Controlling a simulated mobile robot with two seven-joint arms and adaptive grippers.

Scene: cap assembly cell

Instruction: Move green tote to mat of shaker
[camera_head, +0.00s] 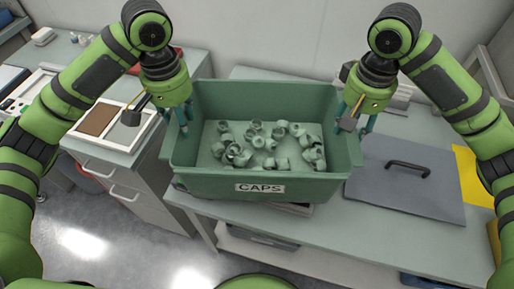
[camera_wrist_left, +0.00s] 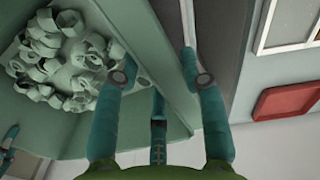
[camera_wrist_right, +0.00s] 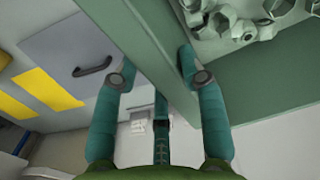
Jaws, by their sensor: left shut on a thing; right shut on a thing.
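The green tote (camera_head: 262,187), labelled CAPS, is upright and holds many loose green caps (camera_head: 264,142). My left gripper (camera_head: 178,125) is shut on the tote's left wall. In the left wrist view the tote wall (camera_wrist_left: 148,92) runs between its fingers. My right gripper (camera_head: 354,124) is shut on the right wall, which also runs between its fingers in the right wrist view (camera_wrist_right: 152,55). I cannot tell whether the tote is lifted or resting. I cannot make out a shaker or its mat for certain.
A grey lid (camera_head: 405,182) with a black handle lies on the table right of the tote, beside a yellow sheet (camera_head: 466,172). A drawer cabinet (camera_head: 135,185) with a framed tray (camera_head: 100,122) stands at left. A dark flat thing (camera_head: 297,208) shows below the tote. The floor is in front.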

